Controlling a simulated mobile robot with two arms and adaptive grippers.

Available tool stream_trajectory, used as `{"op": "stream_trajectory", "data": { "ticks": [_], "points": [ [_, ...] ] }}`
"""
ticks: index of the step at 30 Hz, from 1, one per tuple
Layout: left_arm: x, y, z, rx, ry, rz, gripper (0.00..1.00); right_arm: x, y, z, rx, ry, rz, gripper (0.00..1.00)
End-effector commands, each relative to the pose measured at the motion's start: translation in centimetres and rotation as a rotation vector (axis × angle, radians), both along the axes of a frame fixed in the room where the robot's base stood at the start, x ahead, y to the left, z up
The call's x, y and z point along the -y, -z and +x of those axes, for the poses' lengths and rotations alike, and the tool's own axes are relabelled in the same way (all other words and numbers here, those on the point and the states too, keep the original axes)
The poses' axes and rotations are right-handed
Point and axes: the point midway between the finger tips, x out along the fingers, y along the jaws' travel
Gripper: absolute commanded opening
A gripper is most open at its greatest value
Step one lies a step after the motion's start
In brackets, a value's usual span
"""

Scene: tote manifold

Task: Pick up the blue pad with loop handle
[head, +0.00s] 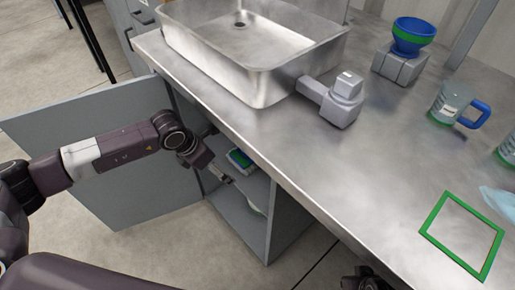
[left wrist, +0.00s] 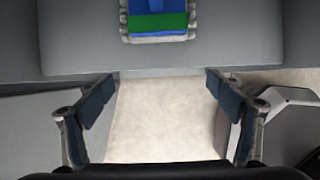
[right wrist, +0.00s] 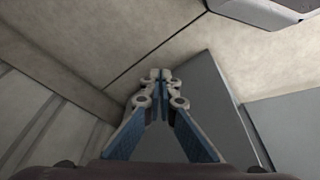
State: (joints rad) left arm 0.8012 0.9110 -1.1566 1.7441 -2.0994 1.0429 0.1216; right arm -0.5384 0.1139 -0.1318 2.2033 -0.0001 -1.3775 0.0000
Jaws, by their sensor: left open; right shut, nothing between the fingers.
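The blue pad (head: 239,158) with a green band lies in a light tray on a shelf inside the open cabinet under the counter. In the left wrist view the pad (left wrist: 157,20) shows at the top centre, partly cut off by the frame edge. A blue raised part, perhaps the loop handle, shows on it. My left gripper (left wrist: 160,88) is open and empty, its fingers apart and short of the pad. In the head view my left gripper (head: 222,175) reaches into the cabinet opening. My right gripper (right wrist: 160,75) is shut and empty, away from the pad.
The cabinet door (head: 100,150) stands open on the left. The steel counter (head: 260,130) overhangs the cabinet and carries a sink (head: 250,75), a grey fixture (head: 340,100), a blue bowl (head: 413,33), a blue-handled jug (head: 450,103) and a green frame (head: 432,217). A white rounded item (head: 256,197) sits low in the cabinet.

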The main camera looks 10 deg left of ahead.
Motion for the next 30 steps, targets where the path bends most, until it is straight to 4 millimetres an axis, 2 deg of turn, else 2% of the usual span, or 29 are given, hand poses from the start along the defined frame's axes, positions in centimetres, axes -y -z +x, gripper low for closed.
{"op": "stream_trajectory", "data": {
  "ticks": [3, 10, 15, 18, 21, 30],
  "points": [
    [1.0, 0.0, 1.3, 0.001, 0.0, -0.001, 0.85, 0.0, -0.4, -0.1, 0.002, 0.0, -0.001, 0.0],
    [2.1, 0.0, 2.5, 0.0, 0.001, -0.003, 0.85, 0.0, -0.8, -0.1, 0.003, 0.001, 0.0, 0.0],
    [3.9, 0.0, 4.8, 0.0, 0.0, -0.003, 0.85, 0.1, -1.4, -0.3, 0.004, 0.002, 0.0, 0.0],
    [4.0, 1.8, 5.1, -0.004, -0.003, -0.002, 0.85, 0.2, -3.1, -0.5, 0.017, 0.002, -0.001, 0.0],
    [4.2, 2.6, 5.4, -0.003, -0.001, -0.001, 0.85, 0.2, -3.9, -0.7, 0.02, 0.002, 0.0, 0.0],
    [4.3, 2.8, 5.5, -0.001, 0.0, -0.002, 0.85, 0.2, -4.2, -0.8, 0.02, 0.002, 0.0, 0.0]
  ]
}}
